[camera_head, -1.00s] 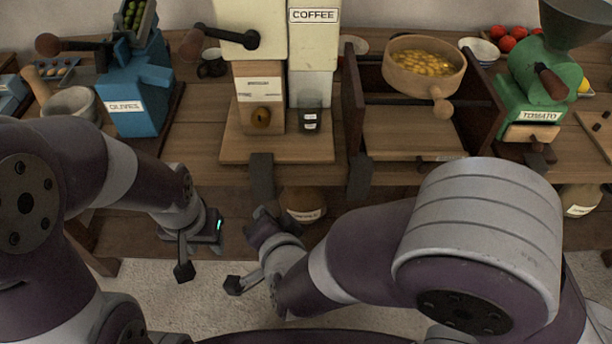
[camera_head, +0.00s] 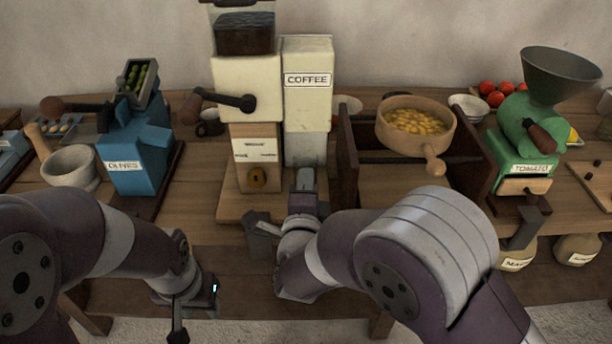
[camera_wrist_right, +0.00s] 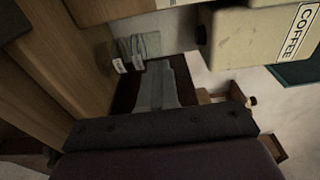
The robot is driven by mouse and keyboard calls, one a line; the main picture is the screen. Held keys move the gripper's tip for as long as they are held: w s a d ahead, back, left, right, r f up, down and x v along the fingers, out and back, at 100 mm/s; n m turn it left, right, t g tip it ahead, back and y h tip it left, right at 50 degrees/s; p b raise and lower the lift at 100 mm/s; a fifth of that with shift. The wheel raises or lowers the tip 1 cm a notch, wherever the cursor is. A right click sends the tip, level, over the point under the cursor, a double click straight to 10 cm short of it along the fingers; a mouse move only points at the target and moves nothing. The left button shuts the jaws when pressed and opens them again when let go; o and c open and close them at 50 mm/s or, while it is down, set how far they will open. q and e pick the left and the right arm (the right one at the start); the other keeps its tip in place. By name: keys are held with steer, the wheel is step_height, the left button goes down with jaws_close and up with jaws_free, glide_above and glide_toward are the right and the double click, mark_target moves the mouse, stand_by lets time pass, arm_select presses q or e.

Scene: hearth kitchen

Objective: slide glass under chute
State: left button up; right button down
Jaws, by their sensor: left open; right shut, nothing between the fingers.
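The glass (camera_wrist_right: 137,49) shows in the right wrist view as a small, clear greenish tumbler with white labels. It stands on wood just beyond my right fingertips. In the head view my right gripper mostly hides it. The coffee machine has a cream tower with a COFFEE label (camera_head: 307,80), which also shows in the right wrist view (camera_wrist_right: 255,38). My right gripper (camera_head: 304,184) is shut and empty, reaching over the front of the machine's wooden base (camera_head: 233,207). I cannot tell whether it touches the glass. My left gripper (camera_head: 196,311) is open and empty, low before the counter.
A blue olive press (camera_head: 140,160) and a mortar (camera_head: 70,166) stand to the left. A wooden pan (camera_head: 433,163) on a dark frame stands just right of the machine. A green tomato mill (camera_head: 520,145) is further right. A crank (camera_head: 235,101) sticks out above.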

mark_target(307, 166)
steer(key=shift+w, duration=0.8)
steer(key=shift+w+d+f+b, duration=0.15)
steer(key=shift+w+b, duration=0.75)
steer(key=shift+w, duration=0.55)
steer(key=shift+r, duration=0.2)
steer(key=shift+f, duration=0.1)
